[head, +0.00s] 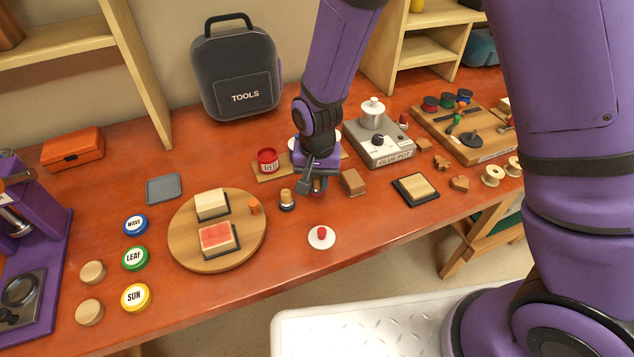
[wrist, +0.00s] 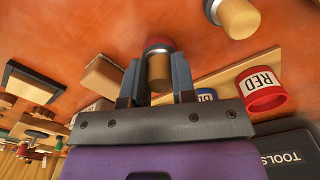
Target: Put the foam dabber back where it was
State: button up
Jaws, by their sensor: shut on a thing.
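My gripper (head: 318,186) is low over the table's middle, just behind its front half. In the head view my fingers mostly hide the held dabber.
A red jar (head: 268,160) stands on a wooden strip (wrist: 225,80) behind my gripper; a blue-labelled jar (wrist: 207,95) is partly hidden. A wooden block (head: 353,182) is close on the right. A round board (head: 185,258) holds two pads. A white disc (head: 312,243) lies in front.

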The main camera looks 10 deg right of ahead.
aim_at(317, 177)
jog(key=shift+f, duration=0.75)
jog(key=shift+f, duration=0.2)
jog(key=o, duration=0.8)
jog(key=shift+r, duration=0.1)
notch_tip(317, 177, up, 12)
jog(key=shift+r, duration=0.1)
jog(key=shift+r, duration=0.1)
